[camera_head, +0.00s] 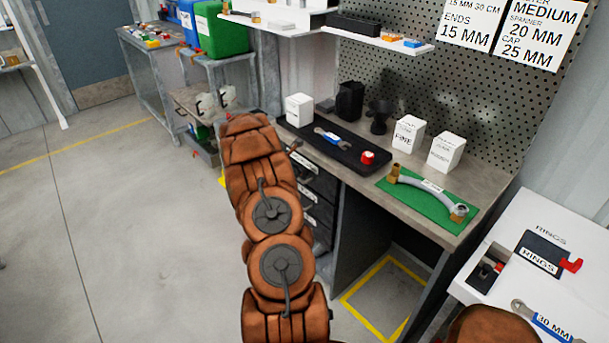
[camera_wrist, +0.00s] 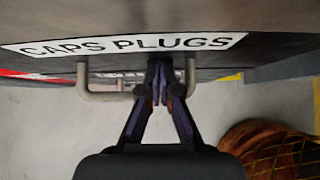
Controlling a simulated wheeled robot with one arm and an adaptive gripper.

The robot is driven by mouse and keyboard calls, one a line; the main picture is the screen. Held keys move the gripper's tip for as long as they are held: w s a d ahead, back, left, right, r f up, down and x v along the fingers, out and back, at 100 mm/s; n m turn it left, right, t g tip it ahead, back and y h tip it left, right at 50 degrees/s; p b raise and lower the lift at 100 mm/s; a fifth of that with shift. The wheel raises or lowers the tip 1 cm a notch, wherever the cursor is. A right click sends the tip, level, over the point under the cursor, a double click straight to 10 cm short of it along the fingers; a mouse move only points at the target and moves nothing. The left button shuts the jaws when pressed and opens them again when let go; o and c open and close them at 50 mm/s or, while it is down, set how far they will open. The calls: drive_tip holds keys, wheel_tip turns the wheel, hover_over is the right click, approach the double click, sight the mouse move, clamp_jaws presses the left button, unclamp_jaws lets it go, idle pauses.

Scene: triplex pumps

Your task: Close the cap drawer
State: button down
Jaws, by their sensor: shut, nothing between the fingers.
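Whether the fingers touch the bar or the drawer front, I cannot tell. In the head view, a stack of dark drawers (camera_head: 318,212) stands under the workbench; my arm covers part of it and hides my gripper. How far the drawer stands out is unclear.
The workbench (camera_head: 350,180) above holds a black tray (camera_head: 338,151), a green mat (camera_head: 425,207) with a hose, and white boxes. A white table (camera_head: 500,275) stands at the right. The floor (camera_head: 130,230) at the left is clear.

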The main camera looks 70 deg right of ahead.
drive_tip(key=shift+s+d+r, duration=0.2)
drive_tip(key=shift+s+d, duration=0.1)
drive_tip(key=shift+d, duration=0.05)
drive_tip(key=shift+r, duration=0.1)
drive_tip(key=p+v, duration=0.2)
drive_tip(key=v, duration=0.8)
drive_tip(key=shift+w+a+f, duration=0.25)
drive_tip(key=shift+w+a, duration=0.05)
drive_tip(key=shift+w, duration=0.05)
